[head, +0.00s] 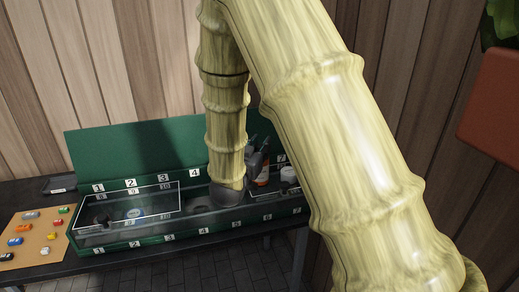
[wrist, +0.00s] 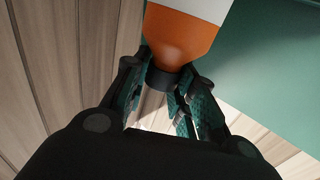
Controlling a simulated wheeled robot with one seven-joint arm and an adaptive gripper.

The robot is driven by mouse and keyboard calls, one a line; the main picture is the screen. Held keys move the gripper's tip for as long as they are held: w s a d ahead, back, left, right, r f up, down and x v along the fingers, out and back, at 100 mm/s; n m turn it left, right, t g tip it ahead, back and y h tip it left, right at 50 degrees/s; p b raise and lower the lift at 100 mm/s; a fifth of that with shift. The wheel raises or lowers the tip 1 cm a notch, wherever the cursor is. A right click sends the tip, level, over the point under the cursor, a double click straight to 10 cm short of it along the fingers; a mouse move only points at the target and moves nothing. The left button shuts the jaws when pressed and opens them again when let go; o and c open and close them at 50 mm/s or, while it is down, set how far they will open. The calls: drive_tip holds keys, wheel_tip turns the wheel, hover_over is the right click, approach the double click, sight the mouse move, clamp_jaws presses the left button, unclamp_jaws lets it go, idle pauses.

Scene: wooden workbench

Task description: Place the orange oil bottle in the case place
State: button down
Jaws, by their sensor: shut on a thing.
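The orange oil bottle (head: 262,177) shows as a small orange and white patch near the right end of the case in the head view. In the wrist view the bottle (wrist: 184,38) is large, with an orange shoulder, white body and dark cap. My gripper (wrist: 166,95) is shut on the bottle at its dark cap. In the head view my gripper (head: 258,158) is small and partly behind my arm. The open green case (head: 115,150) has numbered places. The bottle appears in or over its right part; I cannot tell whether it touches the floor.
A clear-lidded section (head: 160,203) covers the case's left part, with a blue-and-white round item (head: 134,213) beneath. A dark ring (head: 197,207) lies mid-case. A white-topped item (head: 289,174) stands at the right. A board (head: 33,236) with several small coloured pieces lies left. My arm hides the right side.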

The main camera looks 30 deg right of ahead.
drive_tip(key=shift+w+d, duration=0.4)
drive_tip(key=shift+w, duration=0.25)
drive_tip(key=shift+w+d, duration=0.35)
drive_tip(key=shift+w, duration=0.25)
drive_tip(key=shift+w+f+p, duration=0.1)
drive_tip(key=shift+f+p, duration=0.6)
drive_tip(key=shift+f, duration=1.3)
drive_tip(key=c, duration=1.2)
unclamp_jaws()
drive_tip(key=shift+o, duration=0.2)
drive_tip(key=shift+a, duration=0.1)
drive_tip(key=b+v, duration=0.2)
drive_tip(key=v, duration=1)
